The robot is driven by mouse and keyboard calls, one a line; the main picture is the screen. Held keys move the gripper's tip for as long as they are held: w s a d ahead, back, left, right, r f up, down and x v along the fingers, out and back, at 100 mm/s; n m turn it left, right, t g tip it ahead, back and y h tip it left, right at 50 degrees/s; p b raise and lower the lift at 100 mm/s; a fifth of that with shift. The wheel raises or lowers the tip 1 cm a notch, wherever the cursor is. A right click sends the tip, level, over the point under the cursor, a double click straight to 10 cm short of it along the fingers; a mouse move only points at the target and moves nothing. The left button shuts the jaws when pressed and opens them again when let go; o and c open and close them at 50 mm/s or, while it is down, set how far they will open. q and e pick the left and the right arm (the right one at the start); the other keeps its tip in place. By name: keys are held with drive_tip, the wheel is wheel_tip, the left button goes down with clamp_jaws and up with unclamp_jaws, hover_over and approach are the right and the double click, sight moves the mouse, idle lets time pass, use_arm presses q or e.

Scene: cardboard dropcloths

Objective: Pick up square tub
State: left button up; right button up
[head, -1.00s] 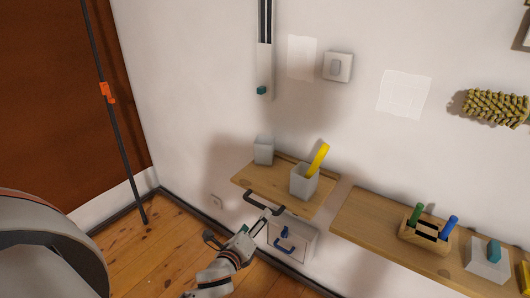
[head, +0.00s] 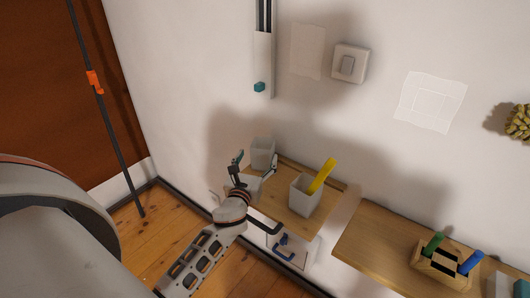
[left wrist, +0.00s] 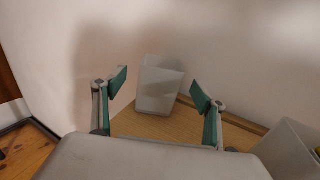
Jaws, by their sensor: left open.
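A plain light-grey square tub (head: 262,153) stands upright at the back left end of the small wooden shelf, by the wall. It also shows in the middle of the left wrist view (left wrist: 157,92). My left gripper (head: 256,163) is open and empty, its green-padded fingertips spread to either side of the tub in the left wrist view (left wrist: 160,87). The tub lies beyond the fingertips, and I see no contact. The gripper hides the tub's lower part in the head view. My right gripper is not in view.
A second grey tub (head: 305,196) holding a yellow item (head: 322,175) stands to the right on the same shelf (head: 290,215). A drawer unit with a blue handle (head: 284,243) hangs below. Another shelf (head: 375,245) bears a wooden holder (head: 440,262). Walls are close behind.

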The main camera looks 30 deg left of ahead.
sight(260, 155)
use_arm(q)
drive_tip(key=shift+w+a, duration=0.25)
drive_tip(key=shift+w, duration=0.45)
drive_tip(key=x, duration=0.2)
drive_tip(key=f+b+x, duration=0.1)
drive_tip(key=x, duration=0.1)
drive_tip(key=shift+w, duration=0.2)
drive_tip(key=shift+w+a, duration=0.1)
drive_tip(key=shift+w, duration=0.4)
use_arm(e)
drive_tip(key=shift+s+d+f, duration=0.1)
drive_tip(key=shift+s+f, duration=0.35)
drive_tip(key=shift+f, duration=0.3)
use_arm(q)
drive_tip(key=c, duration=1.3)
